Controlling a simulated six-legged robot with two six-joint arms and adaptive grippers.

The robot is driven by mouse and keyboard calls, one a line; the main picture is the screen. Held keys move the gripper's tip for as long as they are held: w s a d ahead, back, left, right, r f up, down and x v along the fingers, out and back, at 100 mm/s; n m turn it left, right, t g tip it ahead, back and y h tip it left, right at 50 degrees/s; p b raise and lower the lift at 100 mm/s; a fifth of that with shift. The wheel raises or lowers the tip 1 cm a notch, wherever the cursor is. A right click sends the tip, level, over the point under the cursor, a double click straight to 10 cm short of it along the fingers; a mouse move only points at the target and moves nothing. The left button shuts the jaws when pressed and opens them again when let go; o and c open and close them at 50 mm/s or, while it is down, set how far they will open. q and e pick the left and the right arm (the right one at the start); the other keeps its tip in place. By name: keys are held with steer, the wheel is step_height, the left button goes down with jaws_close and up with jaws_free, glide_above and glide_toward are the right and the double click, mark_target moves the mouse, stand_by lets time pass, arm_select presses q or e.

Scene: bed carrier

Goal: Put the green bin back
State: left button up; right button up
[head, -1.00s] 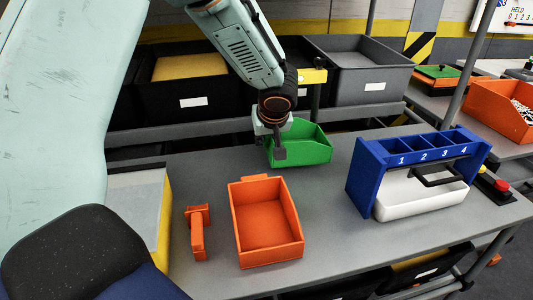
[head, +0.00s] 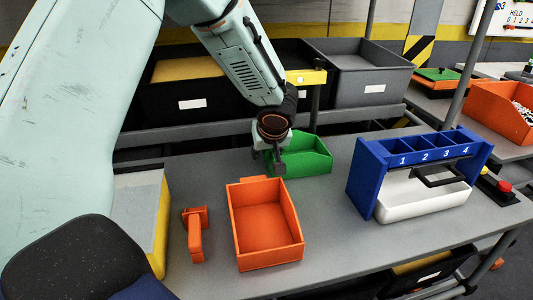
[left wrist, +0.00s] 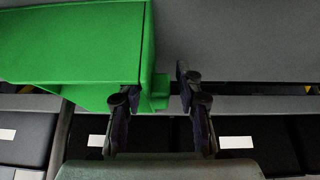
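The green bin (head: 305,160) stands at the back of the grey table, behind the orange bin. In the left wrist view the green bin (left wrist: 75,45) fills the upper left. My left gripper (head: 272,168) is at the bin's left end in the head view. In the left wrist view its two fingers (left wrist: 160,98) are apart, with the bin's small end tab between them. A gap shows between the tab and the right finger. Contact on the other side is unclear. My right gripper is not in view.
An orange bin (head: 265,262) and an orange tool (head: 195,240) lie on the table (head: 335,240). A blue caddy with numbered slots (head: 365,180) stands at the right. Large dark bins (head: 360,85) sit on the shelf behind. The front middle of the table is clear.

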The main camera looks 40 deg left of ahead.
arm_select(q)
steer(key=shift+o, duration=0.2)
steer(key=shift+s+r, duration=0.1)
steer(key=p+v, duration=0.2)
steer(key=v, duration=1)
steer(key=shift+p, duration=0.3)
steer(key=shift+r, duration=0.15)
